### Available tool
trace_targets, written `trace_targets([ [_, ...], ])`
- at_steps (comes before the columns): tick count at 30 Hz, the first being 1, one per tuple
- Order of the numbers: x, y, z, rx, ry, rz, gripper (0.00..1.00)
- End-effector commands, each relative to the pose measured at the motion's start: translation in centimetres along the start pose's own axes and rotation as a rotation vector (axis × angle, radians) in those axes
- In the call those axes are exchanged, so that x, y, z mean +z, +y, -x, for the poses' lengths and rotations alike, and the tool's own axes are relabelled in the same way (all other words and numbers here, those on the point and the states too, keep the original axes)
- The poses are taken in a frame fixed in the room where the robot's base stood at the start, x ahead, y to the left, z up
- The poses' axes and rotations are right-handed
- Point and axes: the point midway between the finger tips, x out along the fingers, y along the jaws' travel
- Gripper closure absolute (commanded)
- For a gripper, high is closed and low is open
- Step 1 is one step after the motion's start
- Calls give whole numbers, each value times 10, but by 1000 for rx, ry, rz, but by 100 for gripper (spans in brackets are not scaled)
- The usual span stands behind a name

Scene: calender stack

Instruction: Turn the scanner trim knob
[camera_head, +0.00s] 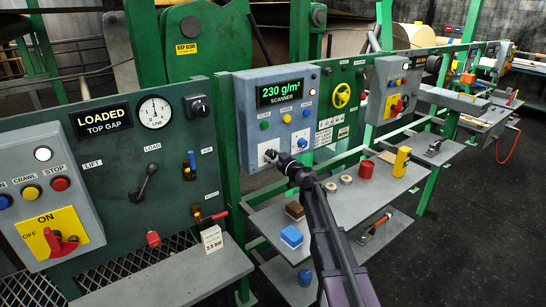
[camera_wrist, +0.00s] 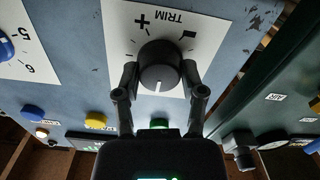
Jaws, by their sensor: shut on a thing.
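The scanner box (camera_head: 240,117) is grey with a green display (camera_head: 284,92) reading 230 g/m². The trim knob (camera_wrist: 160,62) is round and black, on a white plate (camera_wrist: 118,30) marked TRIM with plus and minus signs, upside down in the wrist view. Its white line points toward the bottom of that view, away from the TRIM lettering. My gripper (camera_wrist: 160,76) is shut on the knob, one finger on each side. In the head view my gripper (camera_head: 271,156) reaches the box's lower left and largely hides the knob.
A blue knob (camera_head: 302,142) on its own numbered plate sits right of the trim knob. Coloured buttons (camera_head: 286,118) lie above. A shelf (camera_head: 345,208) below holds a red cup (camera_head: 367,169) and a yellow block (camera_head: 401,161). A lever panel (camera_head: 130,165) stands at left.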

Motion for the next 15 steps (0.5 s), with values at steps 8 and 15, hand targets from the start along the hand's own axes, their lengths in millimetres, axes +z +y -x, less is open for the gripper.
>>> trace_targets([
  [8,0,0,-1,0,1,-62,95],
  [15,0,1,-1,0,1,-202,95],
])
